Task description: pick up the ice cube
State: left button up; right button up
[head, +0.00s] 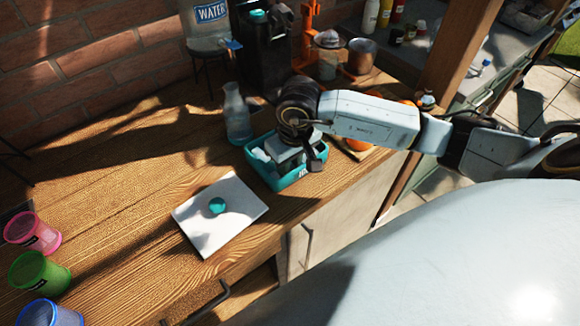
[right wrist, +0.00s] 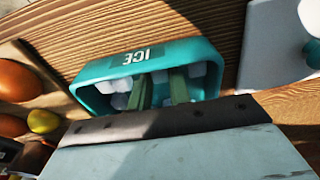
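A teal bin labelled ICE (head: 291,182) holds several whitish ice cubes (head: 262,154) and stands near the front edge of the wooden counter. My right gripper (head: 310,160) is over the bin, pointing down into it. In the right wrist view the two greenish fingers (right wrist: 160,85) reach inside the bin (right wrist: 190,52) with a gap between them. Ice cubes (right wrist: 196,70) lie on both sides of the fingers, and a pale cube shows in the gap. Contact with it cannot be made out. My left gripper is not in view.
A white board (head: 240,222) with a teal round object (head: 217,205) lies left of the bin. A clear bottle (head: 237,114) stands behind it. Pink (head: 32,232), green (head: 39,272) and blue (head: 50,314) cups stand far left. Fruit (right wrist: 18,82) lies beside the bin.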

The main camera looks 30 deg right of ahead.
aim_at(291, 166)
grip_shut()
jog(key=shift+r, duration=0.2)
notch_tip(291, 166, up, 10)
jog(key=shift+f+b, duration=0.15)
jog(key=shift+b, duration=0.2)
